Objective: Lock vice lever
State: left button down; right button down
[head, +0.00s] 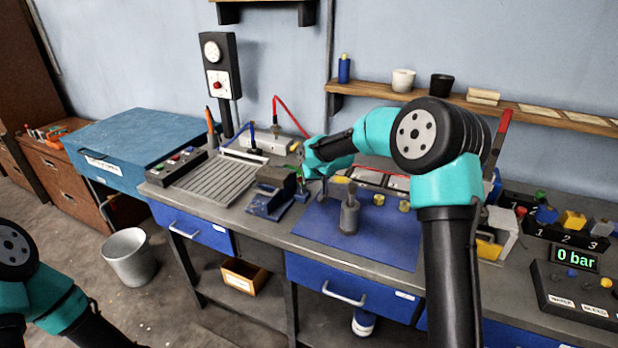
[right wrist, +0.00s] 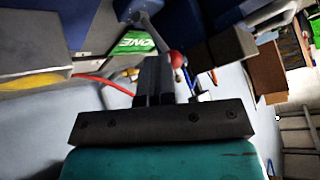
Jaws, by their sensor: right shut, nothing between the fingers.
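The vice (head: 272,190), with a dark jaw block and blue base, stands on the bench left of the blue mat. My right gripper's fingers (right wrist: 153,70) are shut and empty in the right wrist view. A round red knob (right wrist: 175,60), which looks like the end of the vice lever, shows just right of the fingertips. I cannot tell whether they touch. In the head view my right wrist hangs just right of the vice, and the lever cannot be made out there. My left arm shows at the lower left; its gripper is out of view.
A grey cylindrical part (head: 349,212) stands on the blue mat (head: 388,243). A slotted plate (head: 213,180) lies left of the vice, beside a button box (head: 176,166). A green label reading DONE (right wrist: 133,42) is close to the fingers. A red hose (head: 292,117) arches behind.

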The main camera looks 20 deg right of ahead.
jog(key=shift+r, duration=0.75)
jog(key=s+d+r, duration=0.2)
jog(key=s+r, duration=0.3)
jog(key=s, duration=0.5)
jog(key=shift+s+d+r, duration=0.2)
jog(key=shift+d+r, duration=0.05)
jog(key=shift+d, duration=0.15)
dwell(0.4)
